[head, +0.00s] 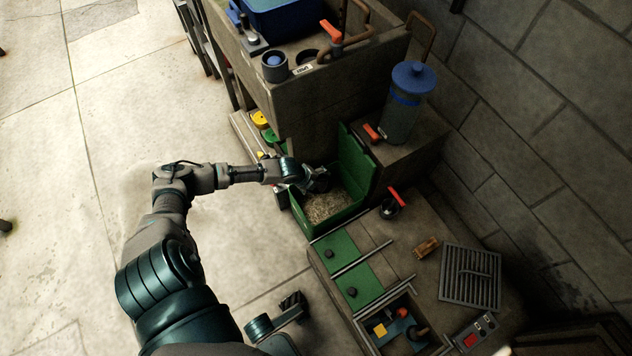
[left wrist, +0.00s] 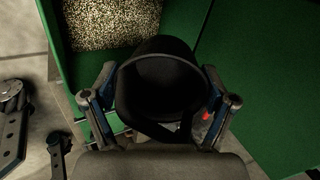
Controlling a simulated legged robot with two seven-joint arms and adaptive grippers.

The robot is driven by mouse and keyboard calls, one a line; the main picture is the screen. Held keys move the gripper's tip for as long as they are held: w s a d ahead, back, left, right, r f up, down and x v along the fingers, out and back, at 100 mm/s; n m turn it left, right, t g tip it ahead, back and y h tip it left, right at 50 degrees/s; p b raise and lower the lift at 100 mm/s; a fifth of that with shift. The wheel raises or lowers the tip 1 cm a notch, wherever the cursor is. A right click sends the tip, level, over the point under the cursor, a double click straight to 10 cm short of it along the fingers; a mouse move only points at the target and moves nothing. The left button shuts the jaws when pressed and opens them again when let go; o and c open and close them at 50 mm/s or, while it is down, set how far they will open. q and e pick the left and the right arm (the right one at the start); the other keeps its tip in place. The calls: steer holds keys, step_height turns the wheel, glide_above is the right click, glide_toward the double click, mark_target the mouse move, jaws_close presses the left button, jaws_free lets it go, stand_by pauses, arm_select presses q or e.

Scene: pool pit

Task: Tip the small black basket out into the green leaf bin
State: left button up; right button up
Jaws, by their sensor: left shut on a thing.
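The small black basket (left wrist: 165,75) is between the two fingers of my left gripper (left wrist: 160,102) in the left wrist view. Its inside is too dark to show any contents. In the head view, my left gripper (head: 312,180) is shut on the basket (head: 319,181), above the left side of the green leaf bin (head: 328,228). The bin's lid (head: 356,165) stands open, and pale, grainy litter lies inside. The exact tilt of the basket is unclear. My right gripper (head: 292,303) is low at the bottom of the head view; its jaw opening is unclear.
A blue-topped clear canister (head: 405,105) stands behind the bin on a ledge. Green panels (head: 352,280), an open pit (head: 395,328) and a grate (head: 470,277) lie in front of the bin. A stone block (head: 315,95) rises behind. The floor at left is clear.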

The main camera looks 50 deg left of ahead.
arm_select(q)
steer(key=shift+w+d+r+g, duration=0.15)
steer(key=shift+r+g, duration=0.25)
steer(key=shift+g, duration=0.2)
steer(key=shift+w+d+r+g, duration=0.15)
steer(key=shift+r+g, duration=0.2)
steer(key=shift+g, duration=0.25)
steer(key=shift+r+g, duration=0.1)
steer(key=shift+g, duration=0.5)
steer(key=g, duration=0.1)
steer(key=g+b, duration=0.1)
steer(key=g, duration=0.1)
steer(key=shift+s+a+r+y, duration=0.1)
steer(key=shift+a+y, duration=0.2)
steer(key=shift+d+r, duration=0.1)
steer(key=shift+r, duration=0.15)
steer(key=shift+d, duration=0.1)
